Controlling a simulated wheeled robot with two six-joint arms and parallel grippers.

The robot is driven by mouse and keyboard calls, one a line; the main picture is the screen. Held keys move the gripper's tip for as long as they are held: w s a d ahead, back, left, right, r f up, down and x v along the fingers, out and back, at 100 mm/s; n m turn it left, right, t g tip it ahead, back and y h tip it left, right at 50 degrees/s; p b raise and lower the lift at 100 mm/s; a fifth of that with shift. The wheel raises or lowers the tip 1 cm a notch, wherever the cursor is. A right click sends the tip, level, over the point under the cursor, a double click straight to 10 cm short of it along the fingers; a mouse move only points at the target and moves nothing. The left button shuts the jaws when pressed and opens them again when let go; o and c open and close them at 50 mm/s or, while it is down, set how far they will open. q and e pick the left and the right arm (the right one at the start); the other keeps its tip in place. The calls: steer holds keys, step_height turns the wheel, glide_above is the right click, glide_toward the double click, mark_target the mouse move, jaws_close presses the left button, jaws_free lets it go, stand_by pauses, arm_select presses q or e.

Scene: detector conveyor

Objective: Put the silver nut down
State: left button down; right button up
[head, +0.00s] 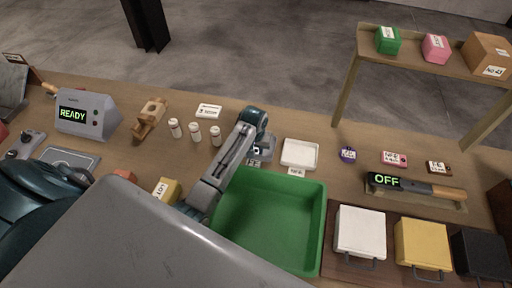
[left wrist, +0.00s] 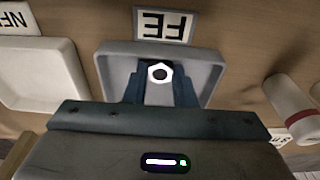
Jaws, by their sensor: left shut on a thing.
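The silver nut (left wrist: 160,64) is a small bright hexagonal ring with a dark hole. My left gripper (left wrist: 160,78) is shut on it, with one dark blue finger on each side. In the left wrist view, the nut and fingertips appear over a shallow grey tray (left wrist: 207,60) with an FE label (left wrist: 164,24) at its edge. I cannot tell how far above the tray floor the nut is. In the head view, my left gripper (head: 257,149) is behind the green bin and largely hides the tray. My right gripper is not in view.
A white tray (head: 300,153) labelled NFE stands right of the grey tray. A large green bin (head: 318,215) is in front. Several white bottles (head: 195,132) stand to the left. A detector wand (head: 415,188) reading OFF and lidded boxes (head: 360,231) are to the right.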

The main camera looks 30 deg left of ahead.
arm_select(q)
steer(key=c, duration=1.2)
jaws_free()
steer(key=shift+f, duration=0.1)
step_height(320, 180, up, 12)
steer(key=s+b, duration=0.1)
steer(key=b, duration=0.3)
steer(key=shift+s+d, duration=0.2)
steer(key=shift+s, duration=0.15)
